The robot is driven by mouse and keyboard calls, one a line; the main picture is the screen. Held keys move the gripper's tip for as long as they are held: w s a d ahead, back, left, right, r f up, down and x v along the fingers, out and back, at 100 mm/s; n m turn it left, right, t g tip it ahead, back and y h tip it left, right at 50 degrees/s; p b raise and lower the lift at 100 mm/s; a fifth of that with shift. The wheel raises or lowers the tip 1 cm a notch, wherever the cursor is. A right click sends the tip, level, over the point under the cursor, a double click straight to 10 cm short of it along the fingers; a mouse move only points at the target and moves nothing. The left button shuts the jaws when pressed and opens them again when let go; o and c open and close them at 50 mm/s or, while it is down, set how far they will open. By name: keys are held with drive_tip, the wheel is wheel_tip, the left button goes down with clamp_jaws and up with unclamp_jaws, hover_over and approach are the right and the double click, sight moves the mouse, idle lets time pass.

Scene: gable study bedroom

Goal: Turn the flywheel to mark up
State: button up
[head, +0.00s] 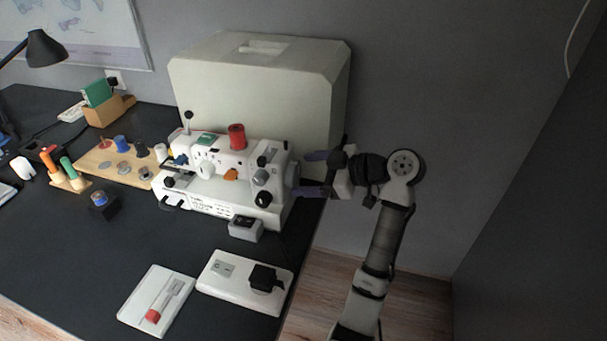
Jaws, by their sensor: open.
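A white sewing machine (215,190) stands on the dark desk, with a red thread spool (237,137) on top. Its flywheel (294,174) is at the right end, seen nearly edge-on; I cannot make out the mark on it. My gripper (306,173) comes in from the right, with its two purple fingers spread one above the other and pointing left. The fingertips are close to the flywheel's rim; I cannot tell whether they touch it.
A large pale machine cover (262,85) stands behind the machine. A white foot-pedal-like box (240,298) and a white panel with a red-ended slider (140,312) lie in front. A wooden spool board (105,162) is left. Free room lies right of the desk, before the grey wall.

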drive_tip(key=b+v, duration=0.1)
drive_tip(key=v, duration=1.1)
